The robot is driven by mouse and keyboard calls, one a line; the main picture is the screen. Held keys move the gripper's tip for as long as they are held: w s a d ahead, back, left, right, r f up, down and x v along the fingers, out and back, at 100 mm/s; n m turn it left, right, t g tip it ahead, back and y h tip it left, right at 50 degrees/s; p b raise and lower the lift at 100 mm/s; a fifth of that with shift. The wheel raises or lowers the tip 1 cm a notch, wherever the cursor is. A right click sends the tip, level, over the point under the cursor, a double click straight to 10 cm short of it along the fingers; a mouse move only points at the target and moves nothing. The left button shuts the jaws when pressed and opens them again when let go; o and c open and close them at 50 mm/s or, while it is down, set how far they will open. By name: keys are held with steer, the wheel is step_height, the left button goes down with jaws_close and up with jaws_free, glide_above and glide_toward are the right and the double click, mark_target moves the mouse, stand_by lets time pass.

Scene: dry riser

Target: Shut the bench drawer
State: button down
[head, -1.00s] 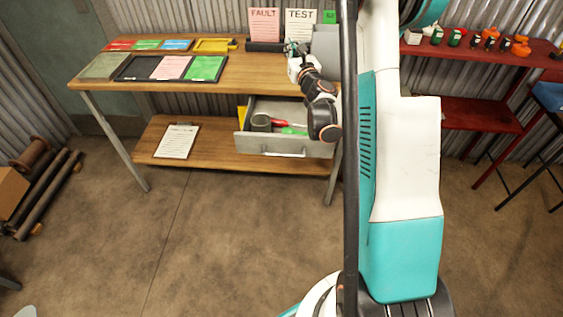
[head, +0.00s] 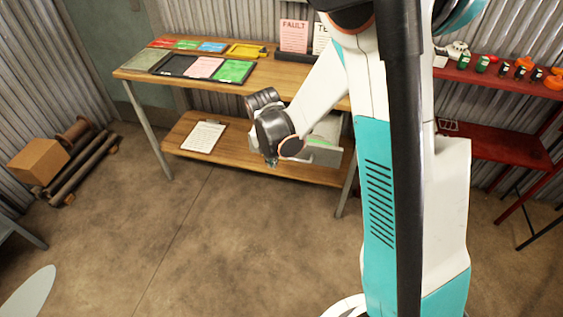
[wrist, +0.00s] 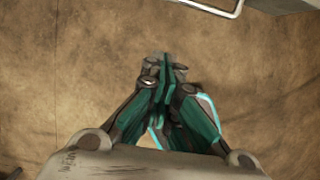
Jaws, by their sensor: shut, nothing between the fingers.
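The bench drawer (head: 325,156) is grey and sticks out below the bench top. My arm hides much of it in the head view, and a bit of something green shows inside. In the wrist view the drawer's front edge and bar handle (wrist: 222,10) cross the top right corner. My gripper (head: 271,161) hangs in front of the drawer, to the left of its visible part. In the wrist view my gripper (wrist: 164,62) has its teal fingers together, empty, over bare floor and apart from the handle.
The wooden bench (head: 285,78) carries trays of coloured cards and a FAULT sign (head: 293,36). A clipboard (head: 203,136) lies on its lower shelf. A red shelf unit (head: 500,150) stands right. A cardboard box (head: 38,160) and pipes lie left. The floor in front is clear.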

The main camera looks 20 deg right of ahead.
steer(key=w+d+f+b, duration=0.3)
steer(key=w+f+b, duration=0.2)
steer(key=f, duration=0.3)
steer(key=shift+d+f, duration=0.35)
steer(key=shift+f, duration=0.05)
steer(key=shift+w, duration=0.2)
